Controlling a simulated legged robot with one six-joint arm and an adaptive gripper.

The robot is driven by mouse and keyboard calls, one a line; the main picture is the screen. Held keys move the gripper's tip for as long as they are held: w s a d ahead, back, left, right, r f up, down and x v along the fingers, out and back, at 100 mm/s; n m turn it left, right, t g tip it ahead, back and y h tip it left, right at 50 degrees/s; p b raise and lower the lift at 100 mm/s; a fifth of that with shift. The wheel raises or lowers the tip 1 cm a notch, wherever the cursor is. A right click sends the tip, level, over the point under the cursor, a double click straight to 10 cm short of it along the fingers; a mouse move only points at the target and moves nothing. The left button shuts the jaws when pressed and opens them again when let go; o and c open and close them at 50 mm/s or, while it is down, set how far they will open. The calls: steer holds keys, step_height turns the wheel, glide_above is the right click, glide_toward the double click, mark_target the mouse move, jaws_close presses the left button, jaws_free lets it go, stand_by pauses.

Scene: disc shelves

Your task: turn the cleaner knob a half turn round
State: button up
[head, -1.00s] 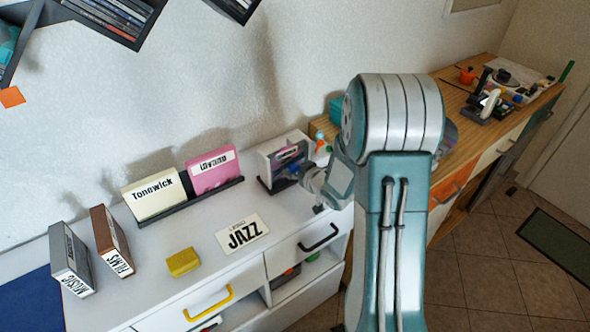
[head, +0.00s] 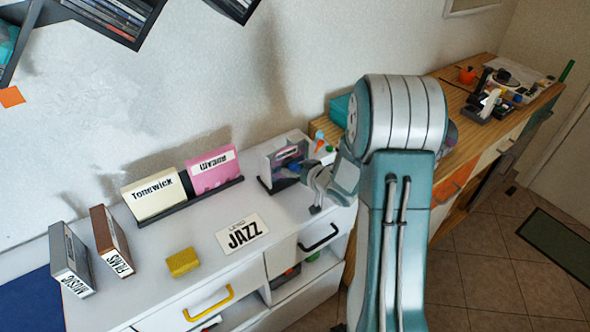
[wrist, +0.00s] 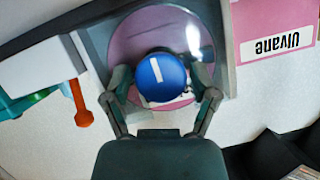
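The cleaner knob (wrist: 160,78) is a round blue knob with a short white line, slightly tilted from upright in the wrist view. It sits over a pinkish see-through disc (wrist: 126,48) on a pale grey unit. My gripper (wrist: 162,82) has one dark finger on each side of the knob. The fingers are very close to its sides, but I cannot tell whether they touch it. In the head view the cleaner unit (head: 268,165) stands at the right end of the white cabinet, with my gripper (head: 305,176) at its front. The knob is not clear there.
A pink Ulvane case (head: 211,173) and a cream Tonowick case (head: 152,196) stand in a black holder left of the cleaner. A JAZZ card (head: 243,235) and a yellow block (head: 182,262) lie on the cabinet. An orange-red lever (wrist: 82,108) is close beside the cleaner.

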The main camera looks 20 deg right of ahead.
stand_by(0.4)
steer(key=v, duration=1.2)
step_height(320, 180, up, 11)
steer(key=s+a+m+g+h, duration=0.1)
steer(key=s+a+g+h, duration=0.15)
steer(key=h, duration=0.45)
steer(key=s+a+r+g+y, duration=0.1)
steer(key=s+a+g, duration=0.1)
steer(key=s+a, duration=0.4)
steer(key=s+a+r+g+y, duration=0.2)
steer(key=s+a, duration=0.4)
steer(key=s, duration=0.5)
steer(key=shift+r+n+g, duration=0.3)
steer(key=shift+g, duration=0.15)
